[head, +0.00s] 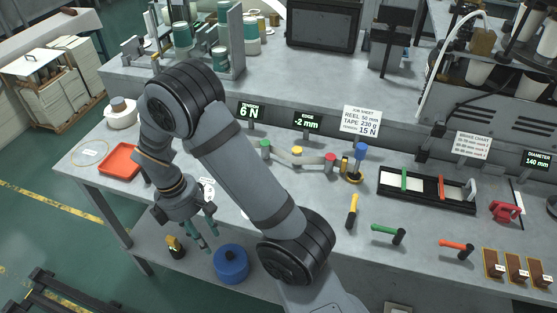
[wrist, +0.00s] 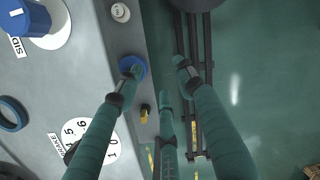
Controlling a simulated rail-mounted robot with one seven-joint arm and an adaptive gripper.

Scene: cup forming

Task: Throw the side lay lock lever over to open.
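My gripper (head: 204,238) hangs low at the left front of the bench, pointing down. In the wrist view my gripper (wrist: 160,72) has its teal fingers spread with clear gaps, and they hold nothing visible. Which part is the lock lever is unclear.
A white brake dial (wrist: 88,140) and a blue ring (wrist: 12,113) lie left in the wrist view. Dark rails (wrist: 196,80) run over the green floor. A red tray (head: 120,160) lies on the bench behind my arm. Several coloured levers stand farther right.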

